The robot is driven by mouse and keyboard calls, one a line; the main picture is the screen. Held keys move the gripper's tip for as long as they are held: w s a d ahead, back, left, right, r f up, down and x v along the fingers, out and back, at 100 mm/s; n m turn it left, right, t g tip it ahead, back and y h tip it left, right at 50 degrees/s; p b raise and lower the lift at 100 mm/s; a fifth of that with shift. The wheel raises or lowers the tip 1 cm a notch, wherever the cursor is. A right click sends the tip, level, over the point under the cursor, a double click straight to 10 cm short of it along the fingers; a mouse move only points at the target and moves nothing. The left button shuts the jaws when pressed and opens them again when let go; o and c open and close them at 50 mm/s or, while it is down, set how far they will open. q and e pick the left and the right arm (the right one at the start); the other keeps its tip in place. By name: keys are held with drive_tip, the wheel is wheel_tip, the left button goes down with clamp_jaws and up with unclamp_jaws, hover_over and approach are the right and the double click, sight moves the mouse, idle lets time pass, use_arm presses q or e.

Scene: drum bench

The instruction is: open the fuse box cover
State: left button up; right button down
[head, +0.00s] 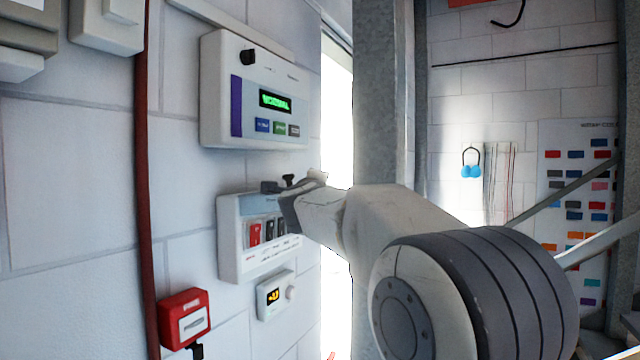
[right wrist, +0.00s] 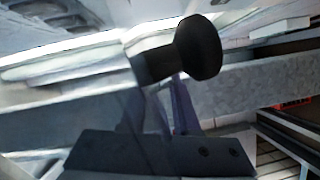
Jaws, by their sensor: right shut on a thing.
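The fuse box (head: 231,250) is a white box on the wall at middle left in the head view, with a row of red and black switches. I cannot tell whether a clear cover lies over the switches. My right gripper (head: 283,190) is at its top right edge, shut on a small black knob (head: 288,180). The knob shows large in the right wrist view (right wrist: 197,48), above the dark jaws (right wrist: 150,150). The right gripper and arm hide the box's right end. My left gripper is in neither view.
A white control panel (head: 213,110) with a green display hangs just above the fuse box. A small thermostat (head: 275,293) and a red call point (head: 184,318) are below it. A red pipe (head: 143,190) runs down the wall at left. A grey column (head: 375,100) stands at right.

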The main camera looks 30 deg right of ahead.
drive_tip(key=c, duration=0.8)
unclamp_jaws()
drive_tip(key=shift+w+a+r, duration=0.1)
drive_tip(key=shift+a, duration=0.05)
drive_tip(key=shift+c, duration=0.2)
drive_tip(key=b+v, duration=0.3)
drive_tip(key=v, duration=0.7)
drive_tip(key=shift+s+b, duration=0.2)
drive_tip(key=shift+b, duration=0.1)
